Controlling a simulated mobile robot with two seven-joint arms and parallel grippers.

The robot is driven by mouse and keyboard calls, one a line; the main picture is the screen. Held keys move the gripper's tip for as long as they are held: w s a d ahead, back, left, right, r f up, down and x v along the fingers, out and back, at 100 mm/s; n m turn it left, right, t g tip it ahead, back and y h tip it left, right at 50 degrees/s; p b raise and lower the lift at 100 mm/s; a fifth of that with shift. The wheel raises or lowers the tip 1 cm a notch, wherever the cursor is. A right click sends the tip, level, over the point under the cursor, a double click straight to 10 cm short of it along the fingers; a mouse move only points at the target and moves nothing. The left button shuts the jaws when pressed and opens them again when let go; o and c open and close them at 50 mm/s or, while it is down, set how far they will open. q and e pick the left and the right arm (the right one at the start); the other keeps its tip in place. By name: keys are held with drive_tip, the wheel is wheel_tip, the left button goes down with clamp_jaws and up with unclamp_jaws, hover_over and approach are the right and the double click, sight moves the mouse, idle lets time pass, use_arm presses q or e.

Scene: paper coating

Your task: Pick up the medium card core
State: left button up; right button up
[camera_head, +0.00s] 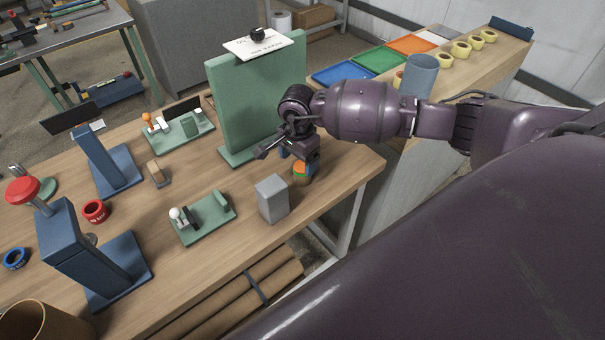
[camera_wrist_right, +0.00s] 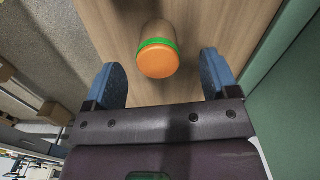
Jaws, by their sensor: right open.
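The card core (camera_head: 301,172) looks like a short brown cylinder with an orange end and a green band. It stands on the wooden bench near its right end, partly hidden by my right gripper (camera_head: 297,153). Its size against other cores is hard to judge. In the right wrist view, the core (camera_wrist_right: 158,60) shows between the two blue fingers of my right gripper (camera_wrist_right: 160,68), with a gap on each side. The gripper is open and empty. My left gripper is not in view.
A grey block (camera_head: 273,199) stands close in front of the core. A tall green panel (camera_head: 250,95) rises behind it. A green fixture (camera_head: 204,218) and a red ring (camera_head: 95,211) lie farther left. The bench edge (camera_head: 345,197) is close on the right.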

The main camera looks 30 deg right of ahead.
sight(302, 166)
drive_tip(key=shift+s+d+f+p, duration=0.1)
drive_tip(key=shift+d+f+p, duration=0.1)
drive_tip(key=shift+f, duration=0.75)
drive_tip(key=shift+w+d+f+p, duration=0.1)
drive_tip(key=shift+d+f+p, duration=0.05)
drive_tip(key=shift+f, duration=0.85)
drive_tip(key=shift+s+d+f+p, duration=0.1)
drive_tip(key=shift+d+f+p, duration=0.1)
drive_tip(key=shift+f, duration=0.75)
drive_tip(key=c, duration=1)
